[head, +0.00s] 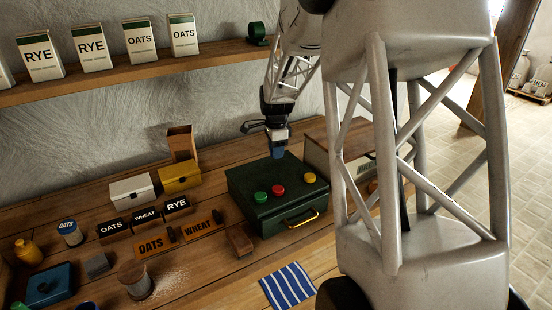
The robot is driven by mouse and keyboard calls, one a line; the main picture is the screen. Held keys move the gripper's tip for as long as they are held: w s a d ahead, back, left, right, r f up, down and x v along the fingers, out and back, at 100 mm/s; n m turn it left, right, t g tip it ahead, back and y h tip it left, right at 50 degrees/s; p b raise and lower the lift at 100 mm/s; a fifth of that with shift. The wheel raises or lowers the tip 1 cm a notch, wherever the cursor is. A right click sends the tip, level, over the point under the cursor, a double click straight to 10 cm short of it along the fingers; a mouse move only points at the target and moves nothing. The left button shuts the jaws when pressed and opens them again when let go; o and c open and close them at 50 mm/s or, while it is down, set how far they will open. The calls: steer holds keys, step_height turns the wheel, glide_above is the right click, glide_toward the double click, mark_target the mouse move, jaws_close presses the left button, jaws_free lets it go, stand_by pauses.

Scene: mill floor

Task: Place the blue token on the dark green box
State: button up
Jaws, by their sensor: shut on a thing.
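The dark green box (246,190) stands shut on the wooden bench, with a brass handle on its front. A green token (260,197), a red token (278,190) and a yellow token (309,178) sit in a row near the front of its lid. My gripper (277,146) points down over the back part of the box and is shut on the blue token (277,153). The blue token shows just below the fingertips, at the lid's back edge in the picture. I cannot tell whether it touches the lid.
A yellow box (180,177) and a white box (131,190) stand left of the green box, with OATS, WHEAT and RYE signs in front. A wooden case (316,148) is close on the right, partly behind my arm. A striped cloth (287,286) lies in front.

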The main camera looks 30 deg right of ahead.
mark_target(276, 164)
steer(key=shift+f, duration=1.75)
steer(key=shift+f, duration=0.2)
steer(key=o, duration=0.9)
steer(key=shift+r, duration=0.2)
steer(key=shift+r, duration=6)
